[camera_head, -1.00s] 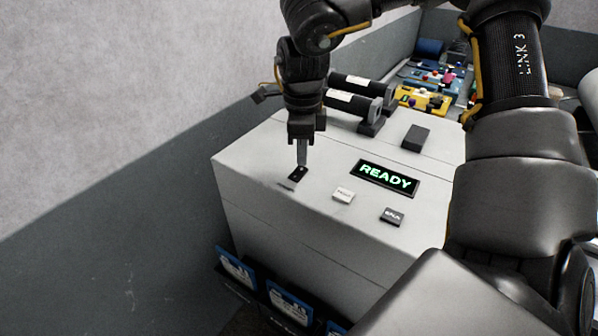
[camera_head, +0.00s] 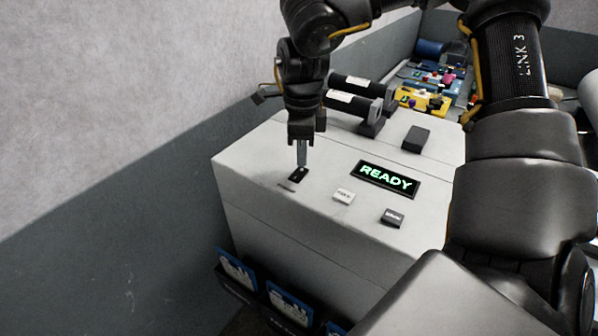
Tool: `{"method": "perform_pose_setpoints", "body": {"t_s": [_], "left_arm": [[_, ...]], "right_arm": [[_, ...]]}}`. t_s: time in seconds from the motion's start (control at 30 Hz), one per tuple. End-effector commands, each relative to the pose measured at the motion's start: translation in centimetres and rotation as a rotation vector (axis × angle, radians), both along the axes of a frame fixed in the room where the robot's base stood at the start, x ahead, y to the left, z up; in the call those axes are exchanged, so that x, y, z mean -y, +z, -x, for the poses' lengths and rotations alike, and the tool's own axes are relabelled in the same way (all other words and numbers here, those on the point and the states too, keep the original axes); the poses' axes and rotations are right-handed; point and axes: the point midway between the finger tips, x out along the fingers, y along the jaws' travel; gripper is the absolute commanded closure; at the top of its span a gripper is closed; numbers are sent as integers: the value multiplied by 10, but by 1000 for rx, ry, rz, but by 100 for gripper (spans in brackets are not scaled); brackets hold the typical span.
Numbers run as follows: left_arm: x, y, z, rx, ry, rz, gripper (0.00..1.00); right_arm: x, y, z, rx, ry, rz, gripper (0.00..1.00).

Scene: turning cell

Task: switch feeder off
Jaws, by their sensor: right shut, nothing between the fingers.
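The feeder (camera_head: 260,165) is a light grey box with a display (camera_head: 388,179) reading "READY" in green. A small black rocker switch (camera_head: 298,175) sits near its left front edge, with a dark label (camera_head: 288,186) beside it. My right gripper (camera_head: 302,164) points down with its fingers shut and empty. Its fingertips are at the switch; I cannot tell whether they touch it. The fingers partly cover the switch's far end, and which way it is tipped is not clear. My left gripper is out of view.
A white button (camera_head: 344,195) and a dark grey button (camera_head: 392,218) lie right of the switch. A dark block (camera_head: 416,138) and two black rollers (camera_head: 352,103) are farther back. Blue-and-white packs (camera_head: 289,306) hang below the front. A wall (camera_head: 110,95) stands left.

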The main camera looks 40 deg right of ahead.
Motion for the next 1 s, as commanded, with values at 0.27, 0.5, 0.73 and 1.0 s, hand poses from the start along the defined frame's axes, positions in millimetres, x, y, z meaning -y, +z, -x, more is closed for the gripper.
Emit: {"method": "perform_pose_setpoints", "body": {"t_s": [0.27,0.5,0.73,1.0], "left_arm": [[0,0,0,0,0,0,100],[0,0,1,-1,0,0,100],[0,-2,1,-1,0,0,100],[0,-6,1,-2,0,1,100]], "right_arm": [[0,0,0,0,0,0,100],[0,0,0,0,0,0,100],[0,-2,0,0,0,0,100],[0,-6,0,0,0,0,100]]}}
